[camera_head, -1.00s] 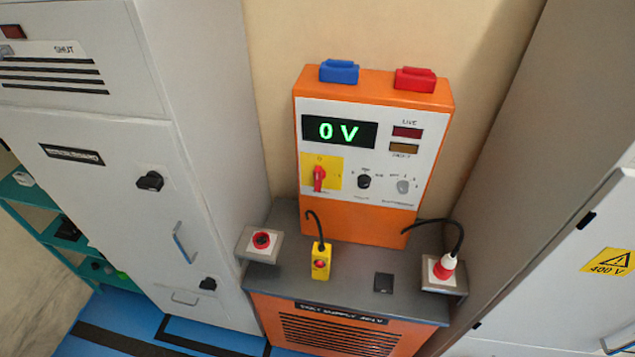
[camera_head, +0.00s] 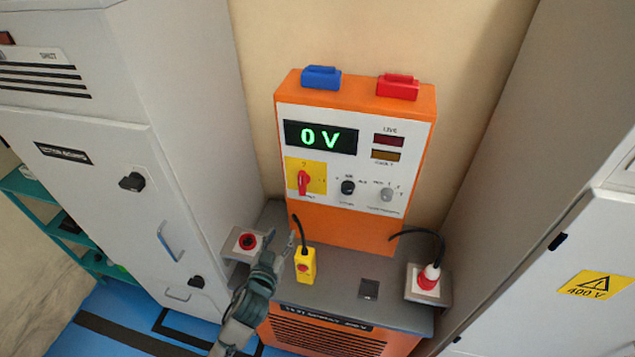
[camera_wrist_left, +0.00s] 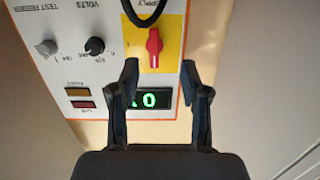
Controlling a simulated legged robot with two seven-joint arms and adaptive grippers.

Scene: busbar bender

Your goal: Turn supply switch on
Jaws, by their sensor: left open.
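The supply switch (camera_head: 303,183) is a red rotary handle on a yellow plate at the left of the orange unit's white panel. The display (camera_head: 320,138) above it reads 0 V. In the left wrist view the red switch (camera_wrist_left: 154,48) appears upside down, beyond and between my fingertips. My left gripper (camera_head: 291,240) is in front of the bench, below the switch and apart from it. In the left wrist view the left gripper (camera_wrist_left: 160,75) is open and empty. My right gripper is not in view.
A yellow pendant (camera_head: 305,266) with a black cable sits close to my left gripper. A red socket (camera_head: 248,241) is on the left shelf, and a red-and-white plug (camera_head: 428,277) on the right. Grey cabinets (camera_head: 160,120) flank the unit. Two small knobs sit right of the switch.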

